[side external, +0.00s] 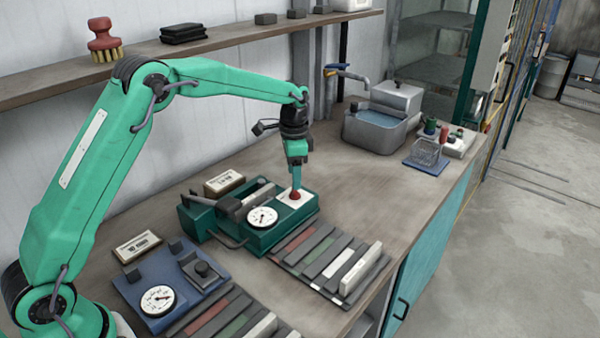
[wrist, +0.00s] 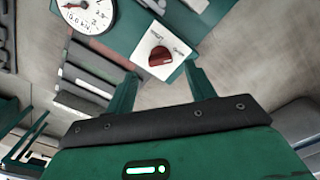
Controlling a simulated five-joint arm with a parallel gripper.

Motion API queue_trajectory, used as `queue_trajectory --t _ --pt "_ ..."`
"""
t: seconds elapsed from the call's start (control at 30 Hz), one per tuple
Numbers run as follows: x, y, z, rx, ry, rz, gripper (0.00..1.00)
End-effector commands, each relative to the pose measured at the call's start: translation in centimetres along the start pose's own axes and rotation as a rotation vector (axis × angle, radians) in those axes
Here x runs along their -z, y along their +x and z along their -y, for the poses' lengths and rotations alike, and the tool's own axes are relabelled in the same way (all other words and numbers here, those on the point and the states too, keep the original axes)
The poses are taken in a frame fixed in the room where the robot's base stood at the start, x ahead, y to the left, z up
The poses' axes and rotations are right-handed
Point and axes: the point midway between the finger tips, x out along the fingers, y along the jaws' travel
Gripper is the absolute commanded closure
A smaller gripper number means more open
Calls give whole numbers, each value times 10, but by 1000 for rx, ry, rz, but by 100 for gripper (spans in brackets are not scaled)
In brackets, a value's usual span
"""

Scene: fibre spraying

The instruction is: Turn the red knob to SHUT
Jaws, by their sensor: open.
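The red knob (wrist: 160,57) sits on a white plate (wrist: 150,42) with small printed labels, too small to read surely, in the wrist view. The knob also shows in the side view (side external: 295,195), on the right part of a green device (side external: 285,236) with a round dial (side external: 262,217). My gripper (wrist: 163,80) is open, its two green fingers apart, with the knob ahead of the gap between them. In the side view my gripper (side external: 296,186) points down right above the knob. I cannot tell whether the fingers touch the knob.
A blue device with a dial (side external: 157,300) stands at the front left. Racks of coloured strips (side external: 330,262) lie in front of the green device. A sink (side external: 375,130) and a wire basket (side external: 427,153) stand farther right. The bench between is clear.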

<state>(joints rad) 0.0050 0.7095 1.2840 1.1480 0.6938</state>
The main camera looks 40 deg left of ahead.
Motion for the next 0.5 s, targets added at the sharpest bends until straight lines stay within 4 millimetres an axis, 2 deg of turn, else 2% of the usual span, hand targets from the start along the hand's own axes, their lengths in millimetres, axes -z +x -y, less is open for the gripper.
queue_trajectory --t 0.2,0.5 --pt "0 27 0 -1 0 2 45" --pt "0 41 0 0 0 0 45"
